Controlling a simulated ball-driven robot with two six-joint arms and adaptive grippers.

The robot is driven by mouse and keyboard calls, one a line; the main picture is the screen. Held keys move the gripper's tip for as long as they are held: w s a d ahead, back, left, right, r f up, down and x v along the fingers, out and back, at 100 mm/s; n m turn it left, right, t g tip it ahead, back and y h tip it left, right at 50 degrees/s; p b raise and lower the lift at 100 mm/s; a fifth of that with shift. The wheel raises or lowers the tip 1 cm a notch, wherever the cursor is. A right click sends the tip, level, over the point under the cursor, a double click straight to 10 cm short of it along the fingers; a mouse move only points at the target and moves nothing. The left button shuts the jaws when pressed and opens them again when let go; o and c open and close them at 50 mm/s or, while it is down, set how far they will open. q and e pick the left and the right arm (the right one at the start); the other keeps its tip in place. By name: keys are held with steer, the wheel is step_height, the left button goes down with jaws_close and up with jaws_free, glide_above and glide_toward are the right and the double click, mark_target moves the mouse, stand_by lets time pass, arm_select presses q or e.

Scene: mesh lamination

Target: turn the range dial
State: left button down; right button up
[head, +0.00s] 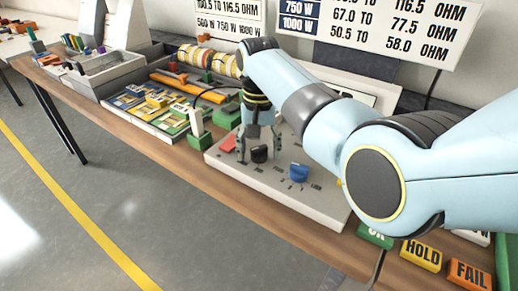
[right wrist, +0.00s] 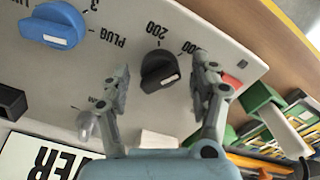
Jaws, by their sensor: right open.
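The range dial is a black knob (head: 259,154) with a white pointer mark on the grey meter panel (head: 232,166). In the right wrist view the black knob (right wrist: 160,71) has the printed label 200 beside it. My right gripper (head: 259,147) is open, with one finger on each side of the black knob. In the right wrist view my right gripper (right wrist: 160,66) shows gaps between both fingers and the knob. Whether the fingertips are level with the knob is hard to tell. My left gripper is not in view.
A blue knob (head: 298,173) and a red button (head: 228,144) flank the black knob on the panel. A tray of parts (head: 150,108) lies to the left. HOLD (head: 421,254) and FAIL (head: 470,274) blocks stand at the front right.

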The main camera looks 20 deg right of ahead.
steer(key=shift+f, duration=0.25)
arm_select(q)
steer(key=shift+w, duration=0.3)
arm_select(e)
steer(key=c, duration=1.1)
steer(key=shift+r+n+p, duration=0.25)
steer(key=shift+n+p, duration=0.95)
steer(key=shift+p, duration=0.15)
steer(key=n+p, duration=0.2)
steer(key=shift+n, duration=0.4)
steer(key=n+p, duration=0.1)
steer(key=n, duration=0.2)
steer(key=shift+f, duration=0.1)
arm_select(q)
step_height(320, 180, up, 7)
steer(key=p, duration=0.1)
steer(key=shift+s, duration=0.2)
arm_select(e)
steer(key=shift+w+n, duration=0.1)
steer(key=shift+n, duration=1.7)
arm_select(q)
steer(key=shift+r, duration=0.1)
